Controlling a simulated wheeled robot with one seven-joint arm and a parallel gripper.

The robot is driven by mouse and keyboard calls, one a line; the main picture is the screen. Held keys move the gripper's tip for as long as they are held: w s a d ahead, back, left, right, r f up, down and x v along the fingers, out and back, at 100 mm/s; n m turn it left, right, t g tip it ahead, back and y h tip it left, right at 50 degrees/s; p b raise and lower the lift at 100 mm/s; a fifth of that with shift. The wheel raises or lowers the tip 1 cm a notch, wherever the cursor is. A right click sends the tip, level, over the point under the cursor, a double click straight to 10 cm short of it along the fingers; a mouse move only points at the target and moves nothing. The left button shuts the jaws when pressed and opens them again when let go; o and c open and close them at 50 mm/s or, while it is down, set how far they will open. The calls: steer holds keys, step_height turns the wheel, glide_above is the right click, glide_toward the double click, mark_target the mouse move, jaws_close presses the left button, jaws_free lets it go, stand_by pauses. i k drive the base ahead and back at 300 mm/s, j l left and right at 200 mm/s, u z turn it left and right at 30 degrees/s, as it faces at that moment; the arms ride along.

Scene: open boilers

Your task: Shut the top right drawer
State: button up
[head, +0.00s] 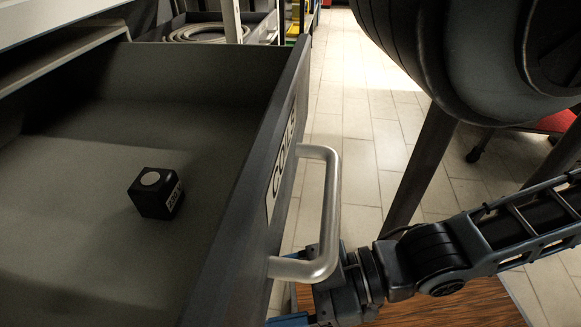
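The drawer (225,75) stands pulled far out on the left of the head view, seen from above. Its grey front panel (255,195) carries a white label with dark lettering. A silver bar handle (331,200) sticks out from the panel's outer face. My gripper (298,288) is beside the outer face, at the near end of the handle and partly behind it. Its bluish fingertips appear spread apart, one on each side of the handle's near leg in the picture. The handle hides part of it, and I cannot tell whether it touches handle or panel.
A small black cube (156,193) with a white dot lies inside the drawer. Another open drawer (205,30) holding a coiled hose is behind. A large dark rounded object (450,50) fills the upper right. Tiled floor (370,130) is open beyond the handle.

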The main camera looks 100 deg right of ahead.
mark_target(230, 120)
steer(key=l+u, duration=0.1)
steer(key=u, duration=0.3)
steer(key=l+u, duration=0.1)
steer(key=u, duration=0.3)
steer(key=l+u, duration=0.1)
steer(key=u, duration=0.7)
steer(key=k+l+u, duration=0.1)
steer(key=u, duration=0.35)
steer(key=k+z, duration=0.15)
steer(key=z, duration=0.15)
steer(key=k+z, duration=0.25)
steer(key=k+j+z, duration=0.1)
steer(key=k+z, duration=0.3)
steer(key=k, duration=0.15)
steer(key=k+z, duration=0.35)
steer(key=k, duration=0.15)
steer(key=k+z, duration=0.15)
steer(key=z, duration=0.15)
steer(key=k+l+z, duration=0.15)
steer(key=z, duration=0.15)
